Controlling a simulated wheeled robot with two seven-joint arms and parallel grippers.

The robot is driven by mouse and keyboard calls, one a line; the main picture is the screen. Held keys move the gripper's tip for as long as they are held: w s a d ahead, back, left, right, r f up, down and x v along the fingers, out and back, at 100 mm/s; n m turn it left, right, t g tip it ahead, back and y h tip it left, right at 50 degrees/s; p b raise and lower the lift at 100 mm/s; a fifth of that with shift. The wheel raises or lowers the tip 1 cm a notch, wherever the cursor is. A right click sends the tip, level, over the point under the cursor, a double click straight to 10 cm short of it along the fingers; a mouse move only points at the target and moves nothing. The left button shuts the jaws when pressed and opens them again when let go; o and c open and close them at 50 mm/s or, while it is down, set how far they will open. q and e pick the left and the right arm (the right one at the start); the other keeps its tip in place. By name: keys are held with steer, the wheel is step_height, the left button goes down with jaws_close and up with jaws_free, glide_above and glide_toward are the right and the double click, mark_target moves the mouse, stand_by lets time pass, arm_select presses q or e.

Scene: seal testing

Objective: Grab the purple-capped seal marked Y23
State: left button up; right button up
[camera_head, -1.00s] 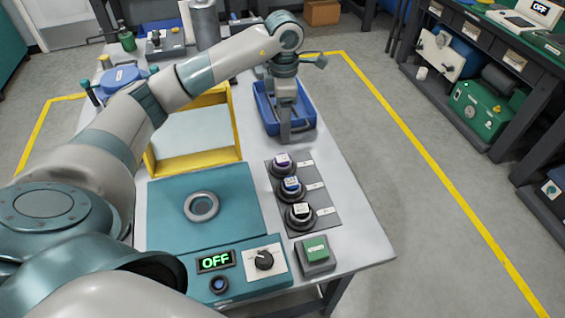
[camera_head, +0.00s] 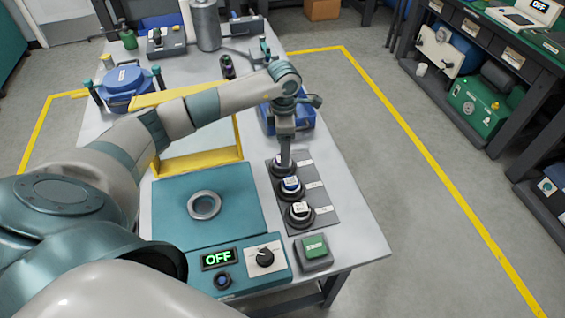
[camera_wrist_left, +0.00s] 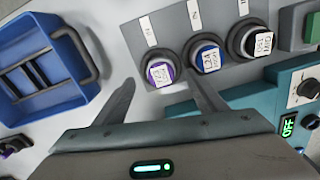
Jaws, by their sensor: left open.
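The purple-capped seal (camera_wrist_left: 160,72) sits at the end of a row of three on a grey plate, in the left wrist view. Its white label is too small to read surely. In the head view it is mostly hidden behind my left gripper (camera_head: 284,160), which points down over that far end of the row. In the wrist view my left gripper (camera_wrist_left: 163,98) is open, its fingers apart, with the purple seal ahead between them. A blue-capped seal (camera_wrist_left: 207,57) stands beside it, then a black seal with a white top (camera_wrist_left: 252,42). My right gripper is not in view.
A blue tray (camera_wrist_left: 47,68) lies beyond the seals. A teal test unit (camera_head: 205,215) with a metal ring and an OFF display stands left of them. A green button box (camera_head: 313,252) stands near the front edge.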

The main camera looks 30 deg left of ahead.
mark_target(278, 168)
arm_select(q)
steer(key=shift+d+f+p, duration=0.15)
steer(key=shift+f+p, duration=0.6)
steer(key=shift+p, duration=0.1)
step_height(278, 168, down, 3)
steer(key=shift+p, duration=0.65)
steer(key=shift+f, duration=0.35)
steer(key=shift+c, duration=0.4)
steer(key=c, duration=1.3)
steer(key=shift+r, duration=0.2)
